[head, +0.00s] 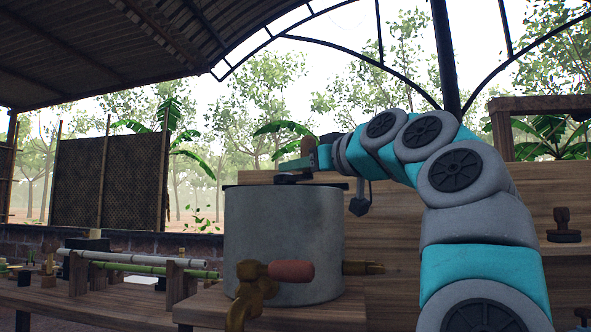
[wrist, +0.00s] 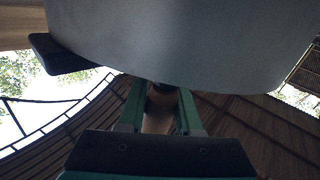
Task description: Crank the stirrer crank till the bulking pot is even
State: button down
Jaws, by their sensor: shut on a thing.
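The bulking pot (head: 283,235) is a grey round vessel on a wooden stand in the middle of the head view. The stirrer crank (head: 293,178) is a dark arm over the pot's top, with a brown wooden grip (head: 307,146) standing up from it. My gripper (head: 302,158) reaches in from the right over the pot and is shut on this grip. In the wrist view, the green fingers (wrist: 160,100) close on either side of the brown grip (wrist: 158,118). A large grey surface fills the top of that view. The pot's inside is hidden.
A brass tap (head: 250,290) with a red-brown handle (head: 291,271) sticks out at the pot's front. A short spout (head: 363,268) juts out at its right. A bench (head: 90,305) with bamboo poles (head: 140,264) stands left. A wooden stamp-like piece (head: 563,228) sits at the right.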

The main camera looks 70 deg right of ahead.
jog(key=shift+f, duration=0.1)
jog(key=c, duration=0.6)
grip_release()
jog(key=shift+s, duration=0.1)
jog(key=v, duration=0.7)
jog(key=shift+s+a+b, duration=0.15)
jog(key=shift+s+b, duration=0.1)
jog(key=shift+b, duration=0.2)
